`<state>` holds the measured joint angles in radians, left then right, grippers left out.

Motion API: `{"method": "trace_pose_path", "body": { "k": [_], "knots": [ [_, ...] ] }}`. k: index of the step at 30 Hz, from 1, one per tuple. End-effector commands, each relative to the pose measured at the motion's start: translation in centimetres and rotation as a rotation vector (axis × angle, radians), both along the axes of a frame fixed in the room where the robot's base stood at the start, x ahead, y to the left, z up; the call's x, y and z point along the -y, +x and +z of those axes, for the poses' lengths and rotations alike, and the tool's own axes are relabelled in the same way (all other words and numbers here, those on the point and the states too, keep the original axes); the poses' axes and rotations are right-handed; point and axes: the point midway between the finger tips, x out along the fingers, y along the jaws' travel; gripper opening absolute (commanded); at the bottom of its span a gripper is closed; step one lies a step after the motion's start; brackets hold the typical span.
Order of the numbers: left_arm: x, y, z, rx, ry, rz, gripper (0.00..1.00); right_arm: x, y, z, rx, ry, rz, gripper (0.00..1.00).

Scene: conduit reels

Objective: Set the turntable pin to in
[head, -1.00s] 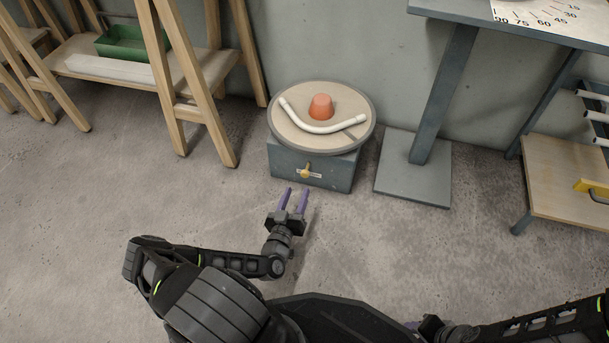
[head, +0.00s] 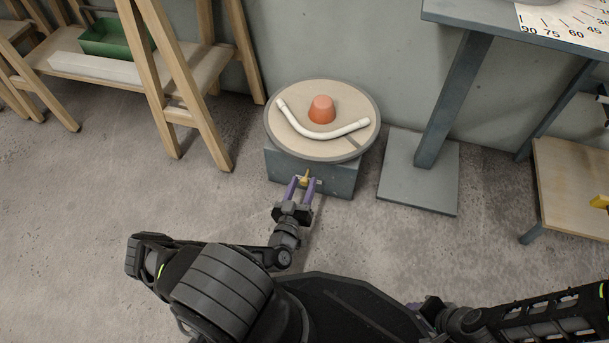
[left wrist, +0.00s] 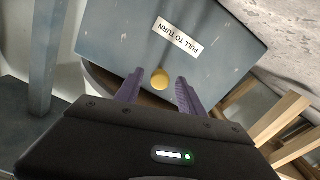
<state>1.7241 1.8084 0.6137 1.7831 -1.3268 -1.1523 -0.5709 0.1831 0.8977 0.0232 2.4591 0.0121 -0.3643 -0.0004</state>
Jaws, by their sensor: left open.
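The turntable (head: 350,142) is a round beige disc with a grey rim on a grey-blue box base (head: 340,180). The yellow turntable pin (head: 304,178) sticks out of the base's front face. In the left wrist view the pin's round yellow knob (left wrist: 160,79) shows near a "PULL TO TURN" label (left wrist: 178,38). My left gripper (head: 302,184) is open, its purple fingers on either side of the knob; I cannot tell whether they touch it. How far the pin stands out is hard to tell. My right gripper (head: 425,318) is mostly hidden at the bottom edge.
A white bent conduit (head: 320,130) and an orange cone (head: 322,109) lie on the disc. A wooden rack with a green bin (head: 115,38) stands left. A grey post on a base plate (head: 420,175) stands close right. The floor in front is clear.

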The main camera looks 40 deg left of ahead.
Motion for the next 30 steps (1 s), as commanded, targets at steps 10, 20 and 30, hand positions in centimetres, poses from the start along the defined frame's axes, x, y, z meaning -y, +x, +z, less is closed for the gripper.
{"method": "trace_pose_path", "body": {
  "k": [10,20,30],
  "knots": [
    [0.04,-0.05,-0.01,0.0,0.0,0.0,0.4,0.03,-0.04,-0.01,-0.001,0.0,-0.001,0.36],
    [0.02,-0.05,-0.01,0.0,0.0,0.001,0.13,0.03,-0.03,0.0,0.0,0.0,-0.001,0.36],
    [0.01,-0.04,-0.01,0.0,0.0,0.001,0.0,0.02,-0.02,0.0,0.0,0.0,-0.001,0.36]
  ]
}}
